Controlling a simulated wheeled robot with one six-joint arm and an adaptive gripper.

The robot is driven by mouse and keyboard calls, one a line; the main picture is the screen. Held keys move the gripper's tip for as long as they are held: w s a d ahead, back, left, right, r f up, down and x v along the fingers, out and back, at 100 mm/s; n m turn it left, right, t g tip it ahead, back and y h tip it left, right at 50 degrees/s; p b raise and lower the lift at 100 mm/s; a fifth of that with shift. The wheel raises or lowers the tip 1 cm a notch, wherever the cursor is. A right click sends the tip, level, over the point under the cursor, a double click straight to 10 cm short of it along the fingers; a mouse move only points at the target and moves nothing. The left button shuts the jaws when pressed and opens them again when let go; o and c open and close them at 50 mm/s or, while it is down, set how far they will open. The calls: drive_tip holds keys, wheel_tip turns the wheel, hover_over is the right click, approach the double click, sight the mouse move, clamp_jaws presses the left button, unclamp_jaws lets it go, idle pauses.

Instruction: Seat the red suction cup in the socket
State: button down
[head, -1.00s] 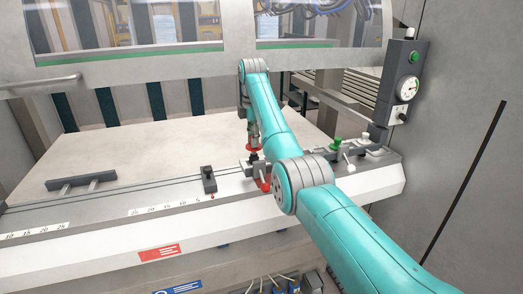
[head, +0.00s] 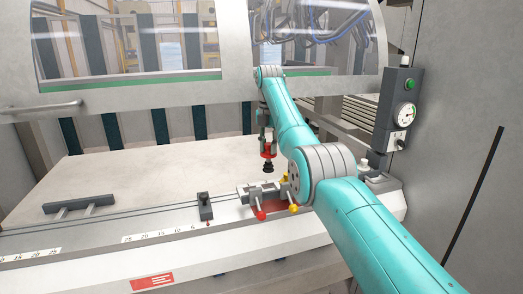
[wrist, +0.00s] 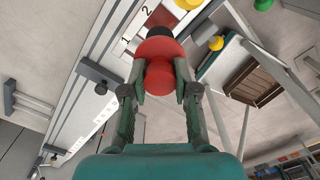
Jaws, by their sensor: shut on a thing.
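The red suction cup (wrist: 158,75) is held between the two fingers of my gripper (wrist: 158,92). It has a red flanged body and a black end (wrist: 161,35). In the head view the cup (head: 268,150) hangs upright below my gripper (head: 266,138), black end down, apart from the bench. It appears above the grey fixture (head: 258,190) on the bench's front rail. I cannot make out a socket opening. In the wrist view a white strip numbered 1 and 2 (wrist: 137,25) lies partly behind the cup.
A red ball knob (head: 261,215) and yellow knobs (head: 293,208) stand by the fixture. A black block (head: 205,206) sits on the rail to the left, with a dark handle bar (head: 78,204) farther left. A gauge post (head: 402,108) stands right. The pale tabletop is clear.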

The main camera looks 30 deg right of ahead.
drive_tip(key=shift+d+r, duration=0.1)
drive_tip(key=shift+d, duration=0.05)
drive_tip(key=shift+f+n, duration=0.25)
drive_tip(key=shift+n, duration=0.05)
wheel_tip(320, 180, down, 11)
drive_tip(key=shift+f, duration=0.15)
idle(1.1)
drive_tip(key=c, duration=0.8)
unclamp_jaws()
wheel_tip(320, 180, up, 12)
